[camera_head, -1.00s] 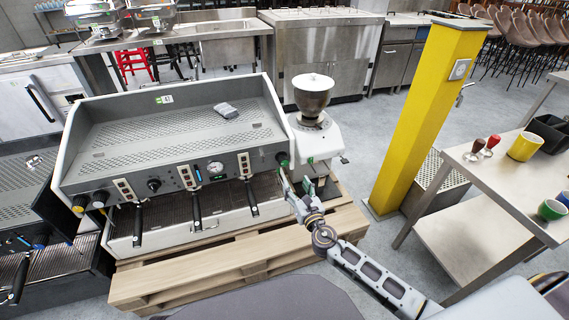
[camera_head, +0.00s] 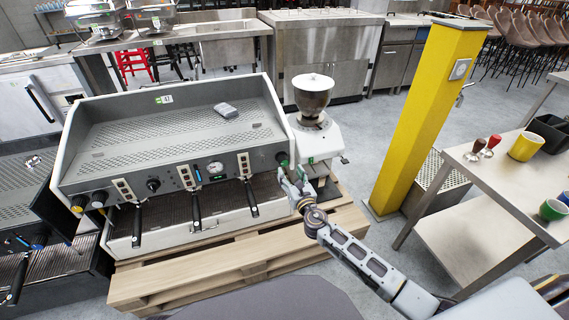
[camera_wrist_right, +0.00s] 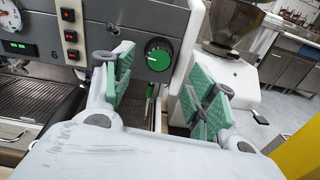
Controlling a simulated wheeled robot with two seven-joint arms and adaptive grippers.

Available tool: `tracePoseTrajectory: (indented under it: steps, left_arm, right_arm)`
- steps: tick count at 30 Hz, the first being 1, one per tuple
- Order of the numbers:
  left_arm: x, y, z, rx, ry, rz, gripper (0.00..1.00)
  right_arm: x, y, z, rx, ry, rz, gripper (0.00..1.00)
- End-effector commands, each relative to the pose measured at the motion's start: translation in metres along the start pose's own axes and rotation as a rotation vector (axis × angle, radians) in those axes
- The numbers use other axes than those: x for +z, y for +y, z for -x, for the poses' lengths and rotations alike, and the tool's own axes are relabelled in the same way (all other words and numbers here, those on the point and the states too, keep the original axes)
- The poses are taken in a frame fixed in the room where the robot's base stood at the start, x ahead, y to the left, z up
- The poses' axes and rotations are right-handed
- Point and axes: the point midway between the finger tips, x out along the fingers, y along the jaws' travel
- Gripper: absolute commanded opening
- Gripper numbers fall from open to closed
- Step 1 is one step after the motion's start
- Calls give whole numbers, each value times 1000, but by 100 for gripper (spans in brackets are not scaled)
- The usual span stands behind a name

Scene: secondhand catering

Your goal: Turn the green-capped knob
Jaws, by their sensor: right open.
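The green-capped knob (camera_wrist_right: 158,55) is on the right end of the espresso machine's front panel in the right wrist view. It has a dark ring around a green face with a white mark. In the head view the knob (camera_head: 282,158) shows small at the machine's right front. My right gripper (camera_wrist_right: 165,75) is open, its green-padded fingers spread to the left and right of the knob in the picture. It appears empty, and I cannot tell how far it is from the knob. In the head view the gripper (camera_head: 290,180) is just below the knob. My left gripper is not in view.
The espresso machine (camera_head: 170,135) stands on a wooden pallet (camera_head: 190,265). A white grinder (camera_head: 318,140) stands close on its right. A yellow pillar (camera_head: 425,110) and a steel table (camera_head: 485,180) with cups are further right. Open floor lies between pallet and pillar.

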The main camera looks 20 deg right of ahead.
Motion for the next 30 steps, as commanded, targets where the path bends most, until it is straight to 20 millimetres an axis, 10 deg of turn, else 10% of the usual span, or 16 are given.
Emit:
tracePoseTrajectory:
  steps: [30]
  left_arm:
    - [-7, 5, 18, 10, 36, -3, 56]
  right_arm:
    - [0, 1, -74, 1, 0, -1, 57]
